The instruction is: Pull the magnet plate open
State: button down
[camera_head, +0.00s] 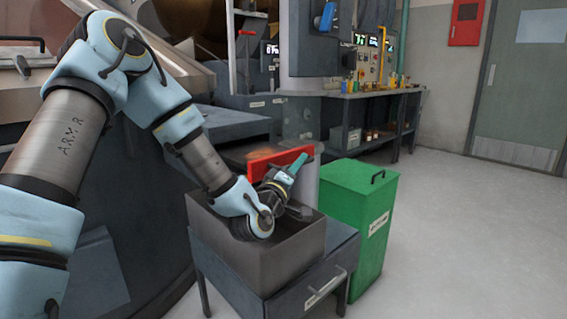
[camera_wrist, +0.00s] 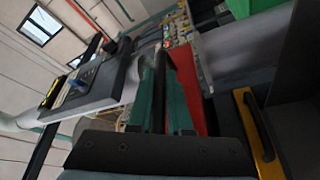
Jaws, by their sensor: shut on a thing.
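The red plate (camera_head: 262,166), which I take to be the magnet plate, stands on edge above the dark open box. In the wrist view the red plate (camera_wrist: 190,85) is just right of my fingers. My gripper (camera_head: 298,164) reaches over the box to the plate's right part. In the wrist view my gripper's teal fingers (camera_wrist: 160,62) are closed around a narrow dark bar (camera_wrist: 160,95), seemingly the plate's handle. The hold itself is small and partly hidden in the head view.
The dark open box (camera_head: 268,268) sits on a grey stand with a drawer (camera_head: 325,288). A green lidded bin (camera_head: 355,215) stands close on the right. A workbench (camera_head: 350,95) with bottles is behind. The floor (camera_head: 460,230) at the right is clear.

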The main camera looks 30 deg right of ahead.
jog(key=shift+s+d, duration=0.15)
jog(key=shift+s, duration=0.75)
jog(key=c, duration=0.8)
grip_release()
jog(key=shift+c, duration=0.2)
jog(key=v, duration=1)
jog(key=shift+a, duration=0.35)
jog(key=shift+s+f, duration=0.1)
